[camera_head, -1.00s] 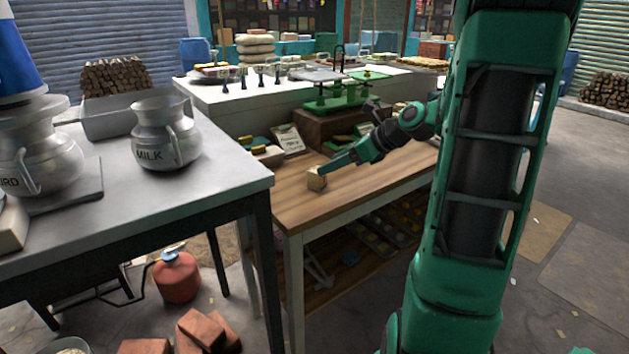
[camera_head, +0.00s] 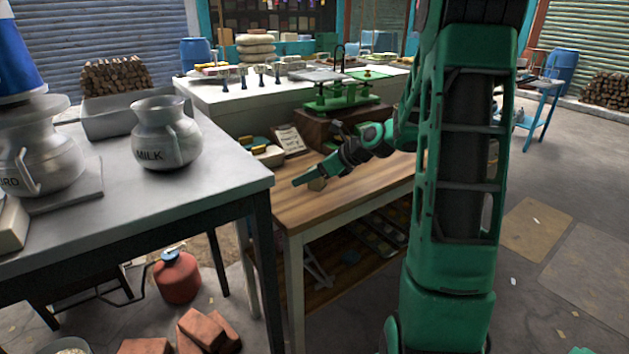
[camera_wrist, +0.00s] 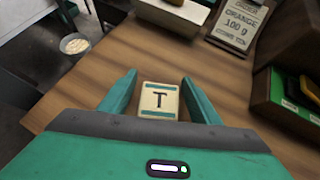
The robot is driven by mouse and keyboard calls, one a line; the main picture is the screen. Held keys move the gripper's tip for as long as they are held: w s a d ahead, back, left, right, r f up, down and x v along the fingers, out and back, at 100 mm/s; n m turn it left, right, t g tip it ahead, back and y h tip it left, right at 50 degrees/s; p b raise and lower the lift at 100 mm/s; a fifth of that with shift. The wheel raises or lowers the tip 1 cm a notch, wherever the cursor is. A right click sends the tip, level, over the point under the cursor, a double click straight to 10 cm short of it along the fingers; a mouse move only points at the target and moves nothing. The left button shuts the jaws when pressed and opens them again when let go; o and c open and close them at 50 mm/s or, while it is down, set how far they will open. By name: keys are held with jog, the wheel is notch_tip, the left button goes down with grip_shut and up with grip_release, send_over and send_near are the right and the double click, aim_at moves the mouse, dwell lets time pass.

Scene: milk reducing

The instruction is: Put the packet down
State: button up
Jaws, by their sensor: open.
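The packet (camera_wrist: 160,99) is a small cream block with teal bands and a letter T. In the wrist view it sits on the wooden table (camera_wrist: 140,58), between the two fingers. My gripper (camera_wrist: 160,80) is open, with a finger on each side of the packet and a visible gap to each. In the head view my gripper (camera_head: 308,177) is low over the wooden table (camera_head: 290,212), near its left end. The packet (camera_head: 317,184) is partly hidden there behind a finger.
A card reading 100 g (camera_wrist: 240,24) and a tray (camera_wrist: 172,14) lie beyond the packet. A dark wooden stand bears a green scale (camera_head: 345,96). A metal table with a milk pot (camera_head: 165,133) stands at left. The table's front edge is close.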

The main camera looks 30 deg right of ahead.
jog(key=shift+w, duration=0.1)
jog(key=shift+c, duration=0.6)
jog(key=c, duration=1.2)
jog(key=shift+o, duration=0.2)
jog(key=shift+r, duration=0.5)
jog(key=r, duration=0.2)
jog(key=a+r, duration=0.1)
jog(key=shift+s+r, duration=0.3)
jog(key=shift+r, duration=0.1)
jog(key=s+a+r, duration=0.5)
jog(key=a+r, duration=0.1)
jog(key=a, duration=0.3)
jog(key=shift+s, duration=0.35)
